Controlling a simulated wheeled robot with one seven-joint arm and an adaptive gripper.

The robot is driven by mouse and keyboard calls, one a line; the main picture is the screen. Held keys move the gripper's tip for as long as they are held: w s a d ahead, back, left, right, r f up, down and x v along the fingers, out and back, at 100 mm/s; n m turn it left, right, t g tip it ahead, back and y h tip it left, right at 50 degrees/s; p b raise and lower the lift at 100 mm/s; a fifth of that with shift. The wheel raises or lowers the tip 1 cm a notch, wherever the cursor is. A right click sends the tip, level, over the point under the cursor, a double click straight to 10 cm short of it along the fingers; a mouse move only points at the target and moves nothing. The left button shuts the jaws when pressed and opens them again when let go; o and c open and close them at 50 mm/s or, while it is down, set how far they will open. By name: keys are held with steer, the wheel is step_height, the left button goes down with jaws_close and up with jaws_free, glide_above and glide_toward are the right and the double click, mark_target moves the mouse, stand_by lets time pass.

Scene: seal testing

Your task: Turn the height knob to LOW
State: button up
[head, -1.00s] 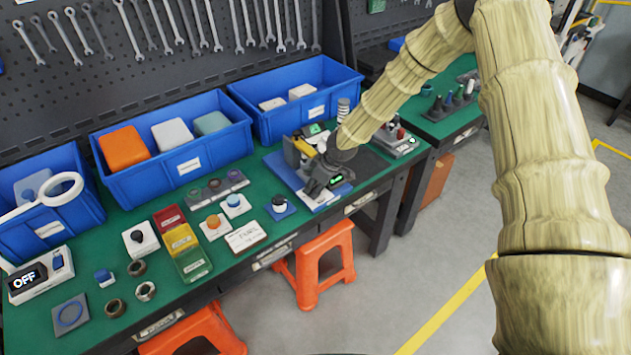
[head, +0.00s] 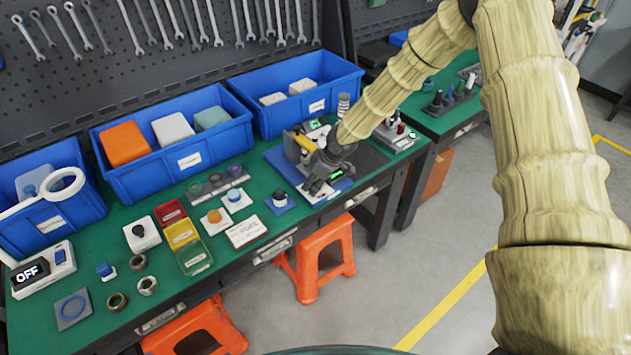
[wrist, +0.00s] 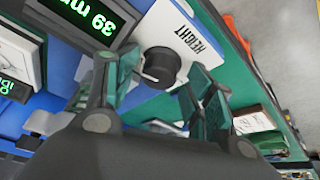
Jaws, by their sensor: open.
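The height knob (wrist: 160,66) is a dark round knob on a white panel labelled HEIGHT (wrist: 190,38) in the wrist view. A black display (wrist: 85,18) beside it shows green digits that read 39 and part of a unit. My gripper (wrist: 160,82) is open, with one finger on each side of the knob in the picture; I cannot tell whether either finger touches it. In the head view my gripper (head: 318,188) is over the blue base (head: 335,192) of the testing device, and it hides the knob there.
A black knob on a blue pad (head: 280,199) lies just left of my gripper. Red, yellow and green trays (head: 183,235) and small parts lie further left. Blue bins (head: 175,155) line the back. Orange stools (head: 325,257) stand by the table's front edge.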

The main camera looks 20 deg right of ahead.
steer(key=shift+d+r, duration=0.1)
steer(key=v, duration=0.7)
steer(key=shift+r, duration=0.35)
steer(key=shift+s, duration=0.15)
